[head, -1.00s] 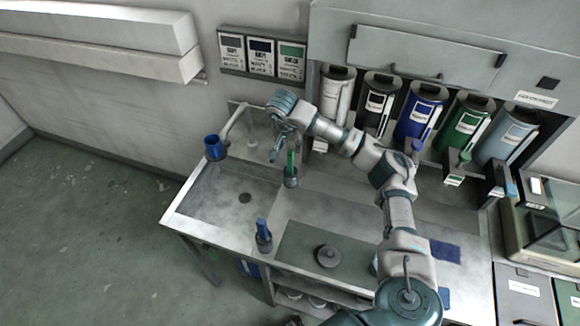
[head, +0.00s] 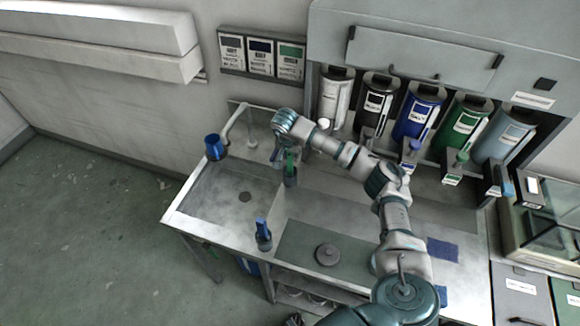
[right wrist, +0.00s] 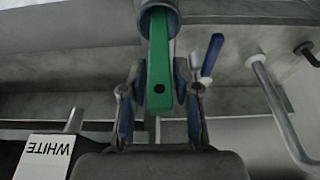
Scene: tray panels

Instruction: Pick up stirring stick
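A green stirring stick (head: 290,160) stands upright in a small dark cup (head: 290,178) by the sink. It also shows in the right wrist view (right wrist: 159,75), with its holed end toward the camera and its other end in the cup (right wrist: 158,12). My right gripper (head: 279,158) is at the stick. In the right wrist view its fingers (right wrist: 160,85) stand on either side of the stick, with narrow gaps that look still open. Whether a pad touches is hard to tell. My left gripper does not show.
A blue container (head: 213,147) is at the sink's left. Colored canisters (head: 418,112) line the back. A dark mat (head: 300,246) bears a round grey lid (head: 328,254). The sink basin is empty.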

